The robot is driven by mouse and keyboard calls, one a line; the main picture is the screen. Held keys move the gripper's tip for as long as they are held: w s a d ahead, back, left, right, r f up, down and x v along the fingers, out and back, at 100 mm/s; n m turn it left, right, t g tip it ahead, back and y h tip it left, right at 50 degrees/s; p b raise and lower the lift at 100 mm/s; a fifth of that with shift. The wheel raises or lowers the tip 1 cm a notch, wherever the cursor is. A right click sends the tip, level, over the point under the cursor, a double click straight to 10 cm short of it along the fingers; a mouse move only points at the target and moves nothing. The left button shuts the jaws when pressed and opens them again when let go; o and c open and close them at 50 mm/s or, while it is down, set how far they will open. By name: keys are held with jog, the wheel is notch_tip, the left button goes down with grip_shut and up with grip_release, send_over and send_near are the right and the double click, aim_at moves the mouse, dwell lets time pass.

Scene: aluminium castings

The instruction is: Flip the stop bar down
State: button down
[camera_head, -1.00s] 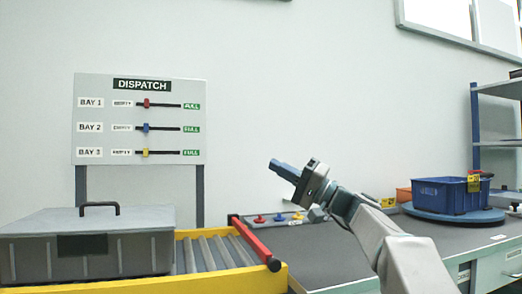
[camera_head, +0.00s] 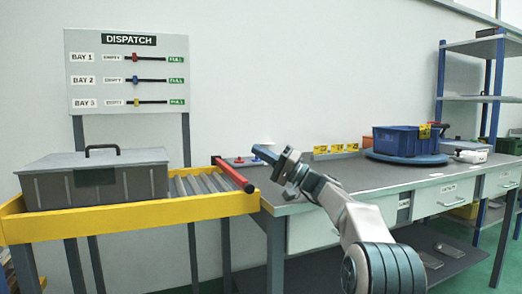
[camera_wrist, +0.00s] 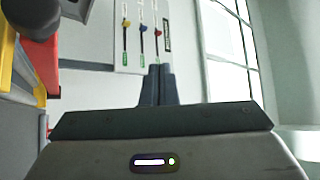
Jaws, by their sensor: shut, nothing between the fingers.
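The stop bar (camera_head: 233,174) is a red bar with a dark end at the right end of the yellow-framed roller conveyor (camera_head: 130,212). It runs along that end, raised above the rollers. In the wrist view the red bar (camera_wrist: 38,62) shows at the upper left, its dark end towards the camera. My gripper (camera_head: 263,153) is shut and empty, pointing up and left. In the head view it appears just right of and above the bar's near end, with a visible gap. In the wrist view its fingertips (camera_wrist: 157,84) point towards the dispatch board, away from the bar.
A grey lidded case (camera_head: 95,180) with a black handle sits on the conveyor. The dispatch board (camera_head: 128,72) with sliders stands behind. On the workbench (camera_head: 330,180) at the right are a blue crate (camera_head: 400,140) on a round turntable and small red and blue knobs.

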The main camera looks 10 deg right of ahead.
jog(key=shift+a, duration=0.4)
jog(key=p+v, duration=0.1)
jog(key=v, duration=0.6)
jog(key=shift+d, duration=0.25)
jog(key=shift+s+a, duration=0.1)
jog(key=shift+s, duration=0.05)
